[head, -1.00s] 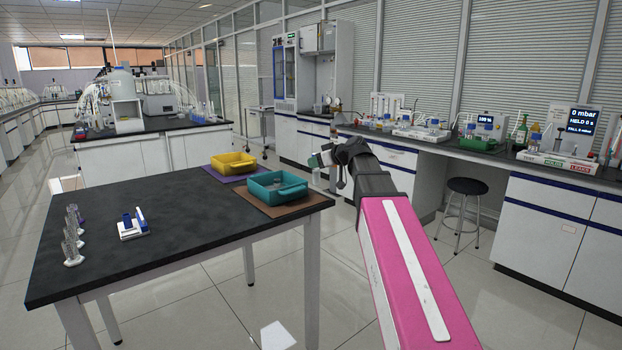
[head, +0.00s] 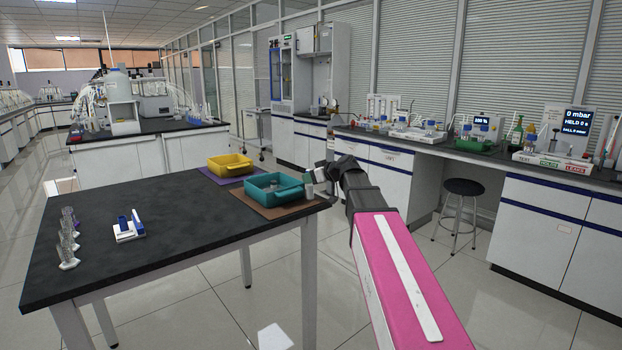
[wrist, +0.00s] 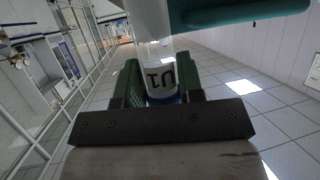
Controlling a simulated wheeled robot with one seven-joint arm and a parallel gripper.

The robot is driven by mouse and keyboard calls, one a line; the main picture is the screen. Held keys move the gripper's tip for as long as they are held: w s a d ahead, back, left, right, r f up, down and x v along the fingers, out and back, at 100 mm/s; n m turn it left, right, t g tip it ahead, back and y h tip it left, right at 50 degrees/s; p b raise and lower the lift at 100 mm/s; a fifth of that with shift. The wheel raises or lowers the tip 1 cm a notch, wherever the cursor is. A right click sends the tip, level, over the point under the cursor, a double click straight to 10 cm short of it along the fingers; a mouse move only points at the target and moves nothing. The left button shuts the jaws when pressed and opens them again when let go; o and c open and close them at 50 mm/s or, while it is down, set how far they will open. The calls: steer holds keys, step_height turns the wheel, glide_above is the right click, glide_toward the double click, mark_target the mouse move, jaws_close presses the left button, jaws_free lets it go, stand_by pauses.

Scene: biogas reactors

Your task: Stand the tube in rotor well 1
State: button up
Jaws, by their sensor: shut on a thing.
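My gripper (wrist: 158,84) is shut on a clear tube (wrist: 152,28) with a dark-lettered white label and a blue end by the jaws. Green finger pads grip the tube from both sides. In the head view my gripper (head: 314,184) is small, beside the right end of the teal tray (head: 260,194); the tube is hard to make out there. The teal tray also shows close by at the top of the wrist view (wrist: 245,12). I cannot make out a rotor or its well 1 in either view.
The black table (head: 170,225) also bears a yellow tray (head: 230,161), a small blue-and-white stand (head: 129,227) and several clear pieces at its left edge (head: 67,240). Its middle and front are bare. A bench with instruments (head: 430,140) and a stool (head: 465,188) stand right.

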steer(key=o, duration=0.9)
steer(key=shift+f, duration=0.1)
